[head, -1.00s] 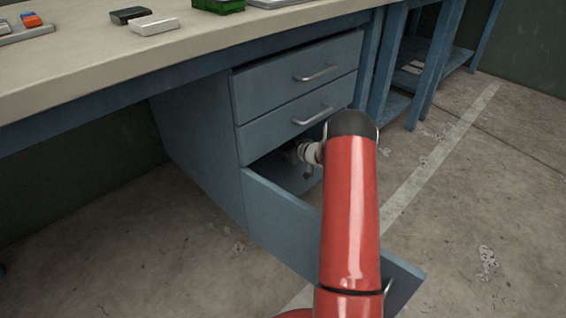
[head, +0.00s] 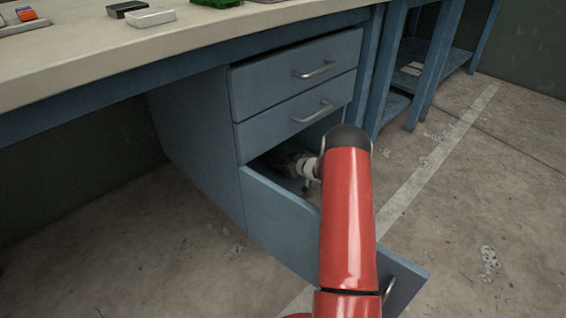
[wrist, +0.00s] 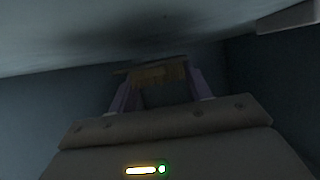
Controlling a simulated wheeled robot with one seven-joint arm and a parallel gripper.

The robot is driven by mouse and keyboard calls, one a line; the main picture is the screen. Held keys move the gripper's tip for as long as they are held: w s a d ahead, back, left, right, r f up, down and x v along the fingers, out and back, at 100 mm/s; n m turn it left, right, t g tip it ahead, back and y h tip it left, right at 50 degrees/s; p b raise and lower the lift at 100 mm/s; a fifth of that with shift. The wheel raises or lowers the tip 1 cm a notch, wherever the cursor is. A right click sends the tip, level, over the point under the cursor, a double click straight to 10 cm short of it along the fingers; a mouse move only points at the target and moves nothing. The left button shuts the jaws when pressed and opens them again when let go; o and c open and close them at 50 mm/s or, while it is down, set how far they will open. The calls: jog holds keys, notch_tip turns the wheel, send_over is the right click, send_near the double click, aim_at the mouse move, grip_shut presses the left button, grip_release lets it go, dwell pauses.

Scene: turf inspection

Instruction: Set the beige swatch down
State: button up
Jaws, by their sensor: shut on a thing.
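In the wrist view my gripper (wrist: 158,84) has its two purple fingers closed on a flat, yellowish-brown piece, the beige swatch (wrist: 160,73), dim in the shade. The swatch lies across the fingertips, inside a dark space with grey-blue walls. In the head view my arm reaches into the open bottom drawer (head: 279,224). The fingers and swatch cannot be made out there. I cannot tell whether the swatch touches the drawer floor.
The two upper drawers (head: 297,73) are shut. The workbench top (head: 60,65) above holds a white block (head: 152,18), a black block (head: 127,8), a green turf piece (head: 215,3) and a tray (head: 22,26) with coloured pieces. The floor at right is clear.

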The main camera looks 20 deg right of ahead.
jog(key=o, duration=1)
jog(key=shift+f, duration=0.2)
jog(key=shift+r, duration=0.1)
jog(key=shift+r+p, duration=0.3)
jog(key=shift+r, duration=0.1)
jog(key=p+v, duration=0.1)
jog(key=v, duration=1.1)
jog(key=shift+r+p, duration=0.2)
jog(key=shift+p, duration=0.15)
